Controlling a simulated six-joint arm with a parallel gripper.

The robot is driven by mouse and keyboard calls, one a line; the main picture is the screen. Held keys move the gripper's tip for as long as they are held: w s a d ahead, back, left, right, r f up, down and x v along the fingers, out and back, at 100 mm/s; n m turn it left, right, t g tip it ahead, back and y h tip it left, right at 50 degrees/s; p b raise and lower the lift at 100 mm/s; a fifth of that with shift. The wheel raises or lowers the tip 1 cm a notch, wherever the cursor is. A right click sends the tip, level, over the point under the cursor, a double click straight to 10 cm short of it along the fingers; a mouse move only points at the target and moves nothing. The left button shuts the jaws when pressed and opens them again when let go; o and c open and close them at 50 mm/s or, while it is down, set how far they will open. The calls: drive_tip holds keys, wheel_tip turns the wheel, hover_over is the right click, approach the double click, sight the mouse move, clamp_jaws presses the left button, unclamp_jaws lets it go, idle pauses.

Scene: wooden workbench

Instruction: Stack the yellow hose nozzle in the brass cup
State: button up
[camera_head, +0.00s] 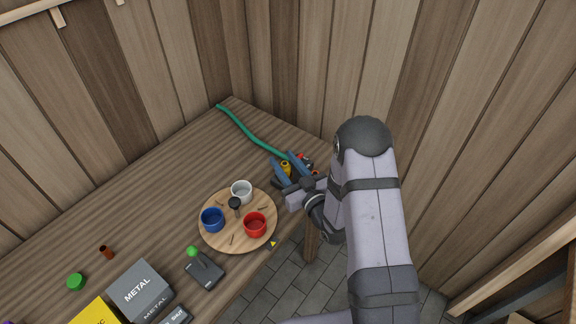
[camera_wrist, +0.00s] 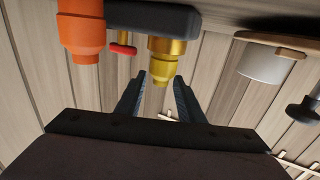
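The yellow hose nozzle (camera_wrist: 166,62) shows in the wrist view with its narrow end between my fingertips, and a gap shows on each side. My gripper (camera_wrist: 160,77) is open. In the head view the yellow nozzle (camera_head: 285,168) shows between the blue fingers of my gripper (camera_head: 286,162), near the bench's right end. I cannot pick out a brass cup for certain. A small copper-brown cylinder (camera_head: 106,252) stands at the left of the bench.
An orange nozzle (camera_wrist: 82,30) and a dark bar with a red handle (camera_wrist: 123,49) are close to my gripper. A round wooden board (camera_head: 237,243) holds blue, white and red cups. A green hose (camera_head: 248,136) lies behind. Metal bins (camera_head: 140,290) stand at front left.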

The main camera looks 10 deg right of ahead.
drive_tip(key=shift+r, duration=0.15)
drive_tip(key=shift+r+p, duration=0.25)
drive_tip(key=shift+p, duration=0.1)
drive_tip(key=shift+s+d+f, duration=0.15)
drive_tip(key=shift+s, duration=0.15)
drive_tip(key=b+v, duration=0.2)
drive_tip(key=v, duration=0.9)
drive_tip(key=shift+s, duration=0.2)
drive_tip(key=shift+w, duration=0.1)
